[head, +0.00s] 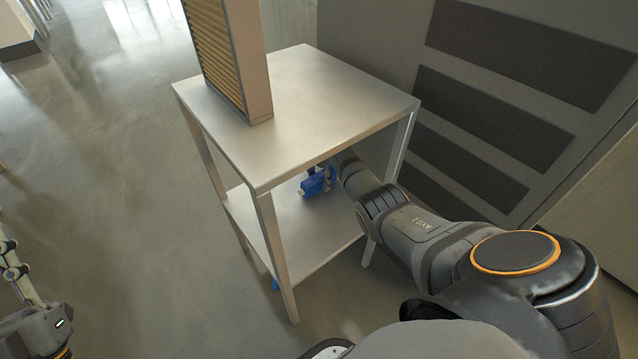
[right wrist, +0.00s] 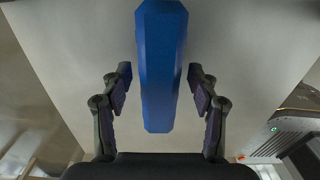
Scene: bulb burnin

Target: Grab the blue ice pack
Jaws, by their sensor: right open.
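The blue ice pack (head: 315,185) shows in the head view beneath the table's top, above the lower shelf. In the right wrist view it is a long blue block (right wrist: 160,70) between the two fingers, with a gap on each side. My right gripper (head: 328,174) reaches in under the tabletop, partly hidden by its edge. Its fingers (right wrist: 160,88) are open and straddle the pack without visibly touching it. My left gripper (head: 10,262) is at the lower left of the head view, cut off by the picture edge and away from the pack; its opening is unclear.
The metal table has a top (head: 330,105) close above my right forearm and a lower shelf (head: 290,245). A tall louvred unit (head: 257,60) stands on the top. A grey cabinet with dark panels (head: 490,125) stands behind. Open floor (head: 110,170) lies to the left.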

